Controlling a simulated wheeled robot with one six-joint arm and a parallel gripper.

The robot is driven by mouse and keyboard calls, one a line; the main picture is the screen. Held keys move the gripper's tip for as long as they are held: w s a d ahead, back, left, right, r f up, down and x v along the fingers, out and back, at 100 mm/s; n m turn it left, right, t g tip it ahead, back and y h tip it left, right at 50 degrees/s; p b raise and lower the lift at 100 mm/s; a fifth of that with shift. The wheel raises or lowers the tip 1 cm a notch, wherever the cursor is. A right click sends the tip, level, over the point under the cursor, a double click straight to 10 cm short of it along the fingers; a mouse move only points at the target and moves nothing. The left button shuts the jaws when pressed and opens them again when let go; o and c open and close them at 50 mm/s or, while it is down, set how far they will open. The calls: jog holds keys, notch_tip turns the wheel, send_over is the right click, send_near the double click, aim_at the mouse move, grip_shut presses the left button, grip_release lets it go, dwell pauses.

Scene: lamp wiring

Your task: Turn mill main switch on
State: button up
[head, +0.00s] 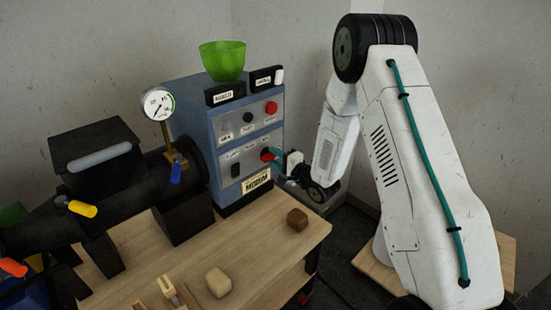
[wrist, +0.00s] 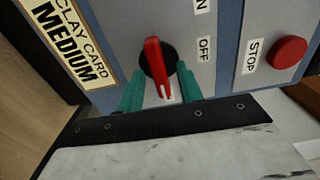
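The mill main switch (wrist: 158,62) is a red rotary knob on a black round base in the wrist view. Its white-marked end points toward the bottom of the picture, and an OFF label (wrist: 203,50) lies to its right. In the head view the switch (head: 266,154) is a small red spot low on the blue mill panel (head: 235,145). My gripper (wrist: 160,88) has its two green fingers apart, one on each side of the knob's lower end. A gap seems to show beside the knob; contact is not clear. The green fingers (head: 277,158) also show in the head view.
A red STOP button (wrist: 287,51) sits right of the switch in the wrist view. A CLAY CARD MEDIUM label (wrist: 68,40) is at left. On the wooden table (head: 150,250) lie a brown block (head: 297,219) and a tan block (head: 219,282). A gauge (head: 157,104) stands left of the panel.

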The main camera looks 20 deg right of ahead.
jog(key=v, duration=0.7)
jog(key=shift+s, duration=0.35)
jog(key=shift+d, duration=0.15)
